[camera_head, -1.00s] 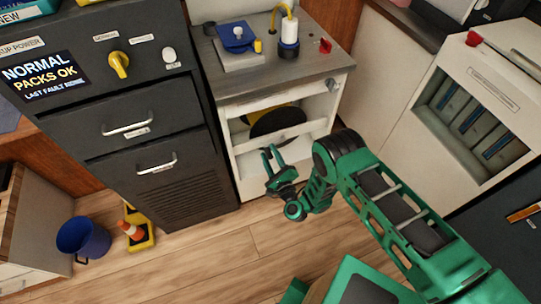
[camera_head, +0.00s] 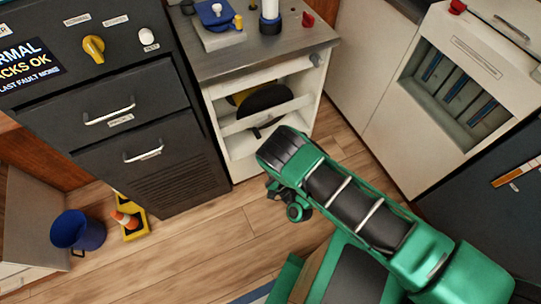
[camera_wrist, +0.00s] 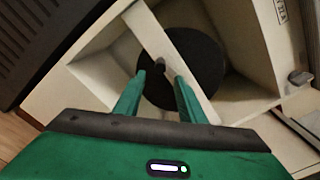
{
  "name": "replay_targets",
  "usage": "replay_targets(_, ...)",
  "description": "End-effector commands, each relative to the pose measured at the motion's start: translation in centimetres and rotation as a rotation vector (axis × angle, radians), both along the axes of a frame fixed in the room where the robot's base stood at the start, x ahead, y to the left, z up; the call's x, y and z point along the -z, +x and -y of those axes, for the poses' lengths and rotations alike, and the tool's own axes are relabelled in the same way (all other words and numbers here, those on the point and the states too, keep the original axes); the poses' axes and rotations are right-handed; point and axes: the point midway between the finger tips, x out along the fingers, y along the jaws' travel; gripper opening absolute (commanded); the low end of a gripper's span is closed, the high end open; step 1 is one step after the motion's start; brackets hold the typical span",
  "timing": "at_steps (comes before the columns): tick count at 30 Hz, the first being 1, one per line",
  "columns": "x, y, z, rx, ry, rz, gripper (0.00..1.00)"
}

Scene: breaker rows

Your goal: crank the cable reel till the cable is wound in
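The cable reel (camera_head: 264,101) shows as a black disc with a yellow part behind it, inside the open front of a white cabinet. A pale bar crosses in front of the disc. In the wrist view the black disc (camera_wrist: 190,62) fills the middle of the opening. A small dark knob, perhaps the crank handle (camera_wrist: 159,64), stands out in front of it. My gripper (camera_wrist: 160,76) is open, its two green fingers pointing at the reel with the knob between and just beyond the tips. Contact cannot be told.
The white cabinet (camera_head: 243,170) has a grey top (camera_head: 265,52) with small devices on it. A dark drawer cabinet (camera_head: 170,185) stands close on its left. A white slotted unit (camera_head: 400,145) stands right.

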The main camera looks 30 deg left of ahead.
Motion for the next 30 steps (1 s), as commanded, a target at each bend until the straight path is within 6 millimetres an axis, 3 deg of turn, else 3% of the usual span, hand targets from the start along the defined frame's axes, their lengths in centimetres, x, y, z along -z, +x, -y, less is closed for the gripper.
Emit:
replay_targets(6, 0.0, -0.8, 1.3, 0.000, 0.000, 0.002, 0.37)
replay_targets(19, 0.0, -0.9, 1.4, 0.002, -0.031, 0.046, 0.37)
replay_targets(23, 0.3, -1.0, 1.7, 0.006, -0.153, 0.222, 0.37)
replay_targets(30, 0.8, -1.3, 2.2, 0.014, -0.527, 0.746, 0.37)
